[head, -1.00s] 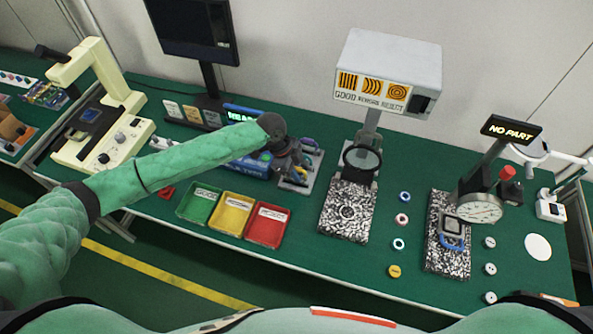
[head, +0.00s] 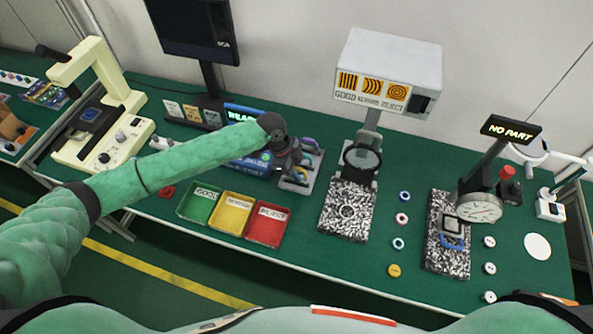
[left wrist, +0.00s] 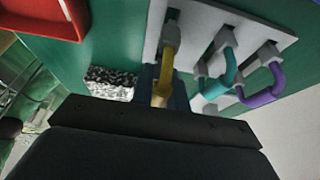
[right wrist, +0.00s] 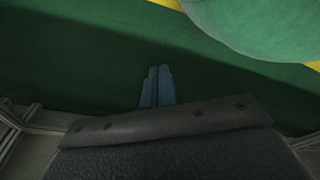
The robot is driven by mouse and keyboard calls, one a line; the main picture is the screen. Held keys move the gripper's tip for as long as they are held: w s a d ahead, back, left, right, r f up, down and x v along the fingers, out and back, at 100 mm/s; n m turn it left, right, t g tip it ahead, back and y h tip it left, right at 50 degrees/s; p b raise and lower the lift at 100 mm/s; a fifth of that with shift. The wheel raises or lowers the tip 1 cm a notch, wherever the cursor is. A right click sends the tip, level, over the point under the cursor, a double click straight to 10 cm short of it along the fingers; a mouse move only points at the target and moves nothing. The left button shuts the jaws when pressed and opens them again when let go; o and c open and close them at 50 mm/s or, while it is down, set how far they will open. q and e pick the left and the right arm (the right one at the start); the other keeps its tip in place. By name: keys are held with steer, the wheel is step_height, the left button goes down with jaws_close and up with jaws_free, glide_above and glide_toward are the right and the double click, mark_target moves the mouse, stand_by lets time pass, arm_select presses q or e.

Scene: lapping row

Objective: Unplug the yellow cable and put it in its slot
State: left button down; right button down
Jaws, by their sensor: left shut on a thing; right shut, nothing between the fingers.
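The yellow cable (left wrist: 170,52) shows in the left wrist view, between the blue fingers of my left gripper (left wrist: 164,88). The gripper is shut on its near end; the far end meets a grey plug or holder at the pale rack (left wrist: 257,20). I cannot tell whether that end is seated. In the head view, my left gripper (head: 292,162) is at the rack (head: 300,183), and the yellow cable is hidden. A teal cable (left wrist: 226,74) and a purple cable (left wrist: 267,92) stand in the rack beside it. My right gripper (right wrist: 157,88) is shut and empty.
Green, yellow and red trays (head: 266,226) stand in front of the rack. A magnifier stand on a speckled block (head: 344,212) is to its right. A dial gauge (head: 480,208) and several small rings are farther right. A blue box (head: 252,165) is left of the gripper.

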arm_select(q)
steer(key=shift+f, duration=0.15)
steer(key=shift+f+b, duration=0.3)
steer(key=shift+f, duration=0.4)
arm_select(e)
steer(key=shift+a+f, duration=0.4)
steer(key=shift+a, duration=0.3)
